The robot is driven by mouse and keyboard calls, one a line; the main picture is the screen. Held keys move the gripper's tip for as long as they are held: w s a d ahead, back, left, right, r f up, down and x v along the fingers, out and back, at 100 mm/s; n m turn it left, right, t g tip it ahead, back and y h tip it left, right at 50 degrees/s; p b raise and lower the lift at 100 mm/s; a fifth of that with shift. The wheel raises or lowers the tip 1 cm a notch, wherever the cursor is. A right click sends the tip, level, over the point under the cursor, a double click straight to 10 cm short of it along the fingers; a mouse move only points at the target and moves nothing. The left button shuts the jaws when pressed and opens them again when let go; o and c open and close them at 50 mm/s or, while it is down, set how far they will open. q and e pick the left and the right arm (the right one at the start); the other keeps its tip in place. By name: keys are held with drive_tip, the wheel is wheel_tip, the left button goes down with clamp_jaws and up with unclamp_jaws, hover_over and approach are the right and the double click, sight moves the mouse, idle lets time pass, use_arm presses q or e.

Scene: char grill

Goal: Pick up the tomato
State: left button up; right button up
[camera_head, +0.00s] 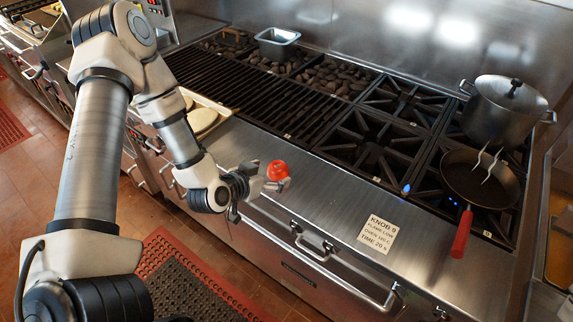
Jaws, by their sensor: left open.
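The red tomato (277,170) is at the front steel edge of the grill counter, near the middle of the view. My left gripper (268,178) comes in from the left and is right at the tomato. It is open, with a light finger in front of the tomato's lower part. The other finger is partly hidden, and I cannot tell whether either finger touches the tomato. My right gripper is not in view.
A tray with pale round pieces (203,119) is left of the gripper. Behind are the grill grate (280,100) and burners. The front ledge between is clear.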

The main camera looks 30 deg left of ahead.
sight(273, 172)
use_arm(q)
drive_tip(key=x, duration=0.5)
drive_tip(key=shift+w+a+f+p, duration=0.15)
drive_tip(key=shift+a+f+p, duration=0.15)
drive_tip(key=shift+p, duration=0.1)
drive_tip(key=shift+s+d+r, duration=0.15)
drive_tip(key=shift+s+r, duration=0.05)
drive_tip(key=shift+s, duration=0.05)
drive_tip(key=shift+c, duration=0.9)
drive_tip(key=c, duration=1.1)
drive_tip(key=shift+r, duration=0.1)
